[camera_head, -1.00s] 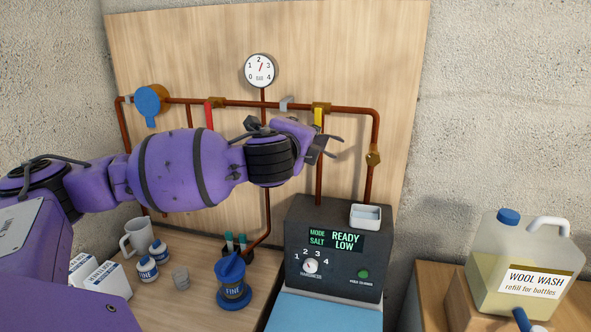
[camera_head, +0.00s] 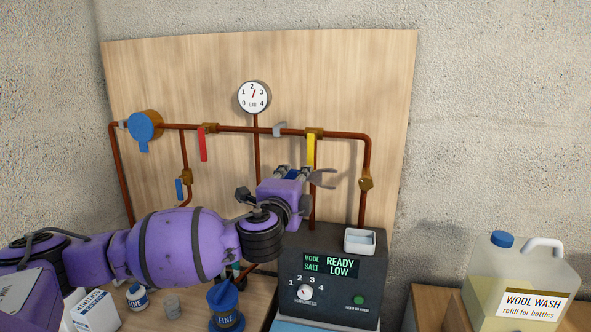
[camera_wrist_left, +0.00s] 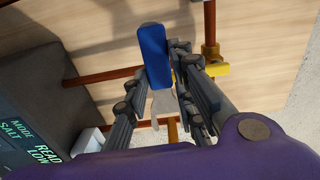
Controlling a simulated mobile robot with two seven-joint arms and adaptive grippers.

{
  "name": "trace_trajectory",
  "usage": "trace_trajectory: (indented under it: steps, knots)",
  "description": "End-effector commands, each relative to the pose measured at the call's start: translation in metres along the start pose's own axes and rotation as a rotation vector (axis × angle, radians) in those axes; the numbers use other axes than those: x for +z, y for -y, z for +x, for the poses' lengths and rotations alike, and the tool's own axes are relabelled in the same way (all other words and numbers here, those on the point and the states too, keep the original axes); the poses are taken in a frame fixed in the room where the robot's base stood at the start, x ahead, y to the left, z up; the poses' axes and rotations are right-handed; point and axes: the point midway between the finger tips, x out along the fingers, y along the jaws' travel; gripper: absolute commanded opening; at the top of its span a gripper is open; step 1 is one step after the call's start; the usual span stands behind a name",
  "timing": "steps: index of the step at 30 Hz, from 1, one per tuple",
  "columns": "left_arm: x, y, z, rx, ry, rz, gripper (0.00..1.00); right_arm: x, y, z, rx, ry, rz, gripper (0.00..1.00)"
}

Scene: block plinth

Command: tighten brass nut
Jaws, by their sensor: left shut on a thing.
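The brass nut (camera_head: 366,184) sits on the right-hand vertical copper pipe, below the bend. My left gripper (camera_head: 306,176) is shut on a spanner, whose grey open jaw (camera_head: 322,179) points right toward the nut, with a clear gap in the picture. In the left wrist view the spanner's blue handle (camera_wrist_left: 153,55) lies between the fingers and its grey metal shank (camera_wrist_left: 163,103) runs downward. A brass-coloured piece shows partly behind the spanner there; I cannot tell surely that it is the nut. My right gripper is not in view.
The yellow lever (camera_head: 310,152) hangs close above my gripper. A grey control box (camera_head: 330,296) with a white tray (camera_head: 360,240) on top stands below. A pressure gauge (camera_head: 253,97), red lever (camera_head: 202,146) and blue lever (camera_head: 180,189) are on the board. A jug (camera_head: 520,280) stands right.

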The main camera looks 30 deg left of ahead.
Motion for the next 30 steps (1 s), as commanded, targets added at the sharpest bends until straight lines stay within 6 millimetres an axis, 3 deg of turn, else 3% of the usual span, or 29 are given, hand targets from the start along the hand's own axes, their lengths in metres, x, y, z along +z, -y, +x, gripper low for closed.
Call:
trace_trajectory:
  steps: [14, 30]
  knots:
    - [0.003, -0.049, 0.000, 0.001, 0.003, -0.284, 0.00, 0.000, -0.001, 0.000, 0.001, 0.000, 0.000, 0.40]
    - [-0.035, -0.097, 0.000, 0.008, 0.004, -0.616, 0.00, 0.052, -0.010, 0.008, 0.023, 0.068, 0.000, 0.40]
